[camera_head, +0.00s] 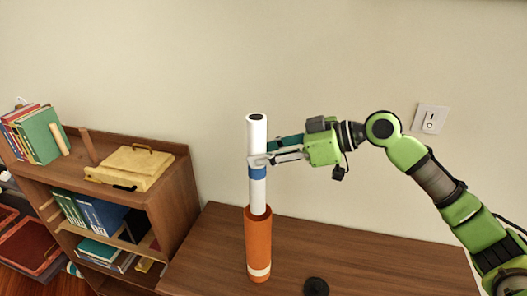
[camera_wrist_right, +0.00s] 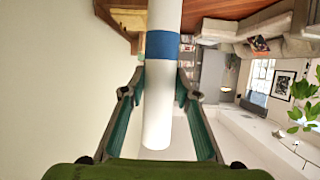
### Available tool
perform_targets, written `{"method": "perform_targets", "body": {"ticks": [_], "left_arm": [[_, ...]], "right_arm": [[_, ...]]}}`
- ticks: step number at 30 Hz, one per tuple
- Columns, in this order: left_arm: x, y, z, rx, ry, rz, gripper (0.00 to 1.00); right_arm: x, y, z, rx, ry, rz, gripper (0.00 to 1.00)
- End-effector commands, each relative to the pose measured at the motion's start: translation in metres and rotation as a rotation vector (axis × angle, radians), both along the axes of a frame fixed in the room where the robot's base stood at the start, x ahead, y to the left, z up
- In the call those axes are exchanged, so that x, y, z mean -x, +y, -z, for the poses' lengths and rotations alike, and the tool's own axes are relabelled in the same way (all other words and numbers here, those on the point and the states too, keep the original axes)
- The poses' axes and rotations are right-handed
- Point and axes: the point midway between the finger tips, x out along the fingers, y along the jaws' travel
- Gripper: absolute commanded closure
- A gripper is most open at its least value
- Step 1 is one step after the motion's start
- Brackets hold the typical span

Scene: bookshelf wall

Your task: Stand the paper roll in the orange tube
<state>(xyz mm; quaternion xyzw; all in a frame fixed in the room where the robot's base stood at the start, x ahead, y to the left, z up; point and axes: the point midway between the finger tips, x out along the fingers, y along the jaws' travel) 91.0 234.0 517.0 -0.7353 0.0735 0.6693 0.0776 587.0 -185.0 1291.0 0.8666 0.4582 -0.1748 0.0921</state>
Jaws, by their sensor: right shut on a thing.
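The paper roll (camera_head: 257,135) is a white upright cylinder with a blue band and a dark hole in its top end. My right gripper (camera_head: 259,160) is shut on it just above the band. The right wrist view shows the roll (camera_wrist_right: 160,105) between my two fingers (camera_wrist_right: 159,92), with the band near the picture's top. The orange tube (camera_head: 258,240) stands upright on the brown table, with a white band near its base. The roll's lower end is at the tube's mouth, lined up with it; how far it reaches inside is hidden. My left gripper is out of view.
The brown table (camera_head: 370,262) is mostly bare, with a small black round thing (camera_head: 316,287) near the front. A wooden bookshelf (camera_head: 172,200) at left holds books and a yellow case (camera_head: 132,165). A wall with a switch (camera_head: 430,119) stands behind.

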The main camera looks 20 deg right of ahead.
Motion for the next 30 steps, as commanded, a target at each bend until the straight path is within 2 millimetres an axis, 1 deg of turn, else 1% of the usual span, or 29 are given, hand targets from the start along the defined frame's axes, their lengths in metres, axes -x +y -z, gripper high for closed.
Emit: {"method": "perform_targets", "body": {"ticks": [1,6,24,30], "left_arm": [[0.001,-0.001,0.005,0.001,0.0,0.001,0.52],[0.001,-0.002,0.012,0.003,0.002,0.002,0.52],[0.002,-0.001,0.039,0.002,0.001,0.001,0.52],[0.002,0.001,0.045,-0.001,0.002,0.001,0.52]], "right_arm": [[0.0,0.0,0.005,-0.001,-0.001,0.0,0.94],[0.0,0.0,0.016,-0.001,-0.001,0.0,0.94],[0.0,0.0,0.051,-0.001,-0.001,0.0,0.94],[0.0,0.0,0.06,-0.002,-0.001,0.0,0.94]]}}
